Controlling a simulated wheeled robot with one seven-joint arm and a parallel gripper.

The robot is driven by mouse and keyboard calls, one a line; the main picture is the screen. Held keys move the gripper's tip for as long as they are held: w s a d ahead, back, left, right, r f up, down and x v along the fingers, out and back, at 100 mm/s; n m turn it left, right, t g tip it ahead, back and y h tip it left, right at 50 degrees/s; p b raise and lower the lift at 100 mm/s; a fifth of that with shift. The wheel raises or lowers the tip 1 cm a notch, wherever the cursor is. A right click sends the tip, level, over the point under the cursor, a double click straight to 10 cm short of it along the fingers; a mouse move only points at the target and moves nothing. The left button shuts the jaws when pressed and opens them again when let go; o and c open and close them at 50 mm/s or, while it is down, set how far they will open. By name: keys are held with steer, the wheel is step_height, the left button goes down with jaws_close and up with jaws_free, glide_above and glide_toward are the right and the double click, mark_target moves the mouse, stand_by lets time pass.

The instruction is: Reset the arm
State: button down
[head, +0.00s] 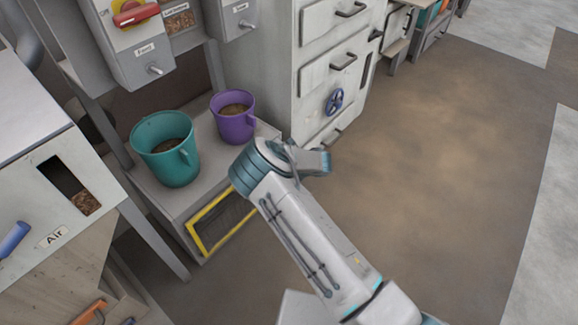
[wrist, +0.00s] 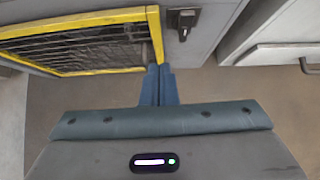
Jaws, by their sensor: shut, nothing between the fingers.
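My arm (head: 305,235) reaches up from the bottom of the head view, its wrist bent beside the grey stand. In the head view the fingers are hidden behind the wrist. In the wrist view my gripper (wrist: 160,72) shows two blue fingers pressed together, shut and empty. The fingers point toward the yellow-framed grille (wrist: 80,42), near its lower right corner. I cannot tell whether they touch it.
A teal mug (head: 166,150) and a purple mug (head: 233,117), both with brown pellets, stand on the grey stand (head: 200,195) just left of my wrist. A drawer cabinet (head: 310,85) with a blue handwheel (head: 334,101) is behind. Open floor (head: 430,170) lies right.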

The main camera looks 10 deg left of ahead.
steer(key=shift+p+v, duration=0.4)
steer(key=shift+v, duration=1.9)
steer(key=shift+s+r, duration=0.1)
